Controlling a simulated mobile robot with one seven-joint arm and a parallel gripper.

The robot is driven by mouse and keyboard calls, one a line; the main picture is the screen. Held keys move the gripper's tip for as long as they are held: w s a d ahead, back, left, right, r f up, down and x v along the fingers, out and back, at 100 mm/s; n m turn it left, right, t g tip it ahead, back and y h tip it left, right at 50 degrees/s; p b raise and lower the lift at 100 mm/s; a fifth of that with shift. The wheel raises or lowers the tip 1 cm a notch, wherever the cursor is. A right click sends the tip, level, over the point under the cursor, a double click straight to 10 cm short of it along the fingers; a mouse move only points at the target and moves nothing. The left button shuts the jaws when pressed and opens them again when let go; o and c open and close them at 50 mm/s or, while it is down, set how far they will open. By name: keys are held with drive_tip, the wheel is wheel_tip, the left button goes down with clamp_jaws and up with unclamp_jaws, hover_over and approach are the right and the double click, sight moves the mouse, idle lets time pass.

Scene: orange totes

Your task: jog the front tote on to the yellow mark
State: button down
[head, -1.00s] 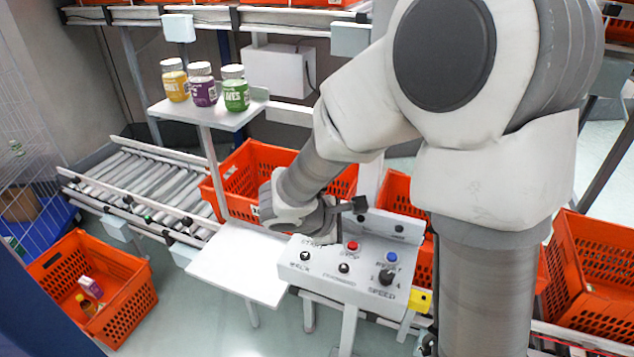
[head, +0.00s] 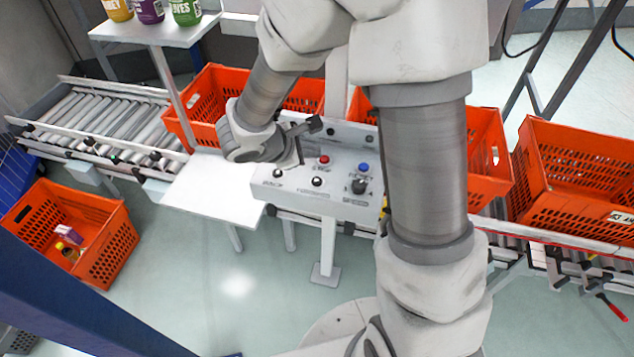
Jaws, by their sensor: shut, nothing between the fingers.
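An orange tote (head: 205,97) stands on the conveyor behind the control panel, at the right end of the bare rollers; my arm hides part of it. Other orange totes stand on the line to its right, one behind my arm (head: 488,150) and one at the far right (head: 575,195). I cannot make out a yellow mark on the conveyor.
A white shelf (head: 187,198) juts out left of the panel. Jars (head: 150,10) stand on a raised shelf at the upper left. A floor tote (head: 110,245) holds small items. Bare rollers (head: 110,120) run left. The floor before the panel is clear.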

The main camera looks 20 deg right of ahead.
drive_tip(key=b, duration=0.3)
hover_over(313, 183)
wheel_tip(313, 183, down, 5)
drive_tip(key=shift+r, duration=0.2)
drive_tip(key=shift+f+b, duration=0.85)
drive_tip(key=shift+f, duration=0.15)
idle(0.9)
drive_tip(key=shift+f+b, duration=0.3)
drive_tip(key=shift+b, duration=0.35)
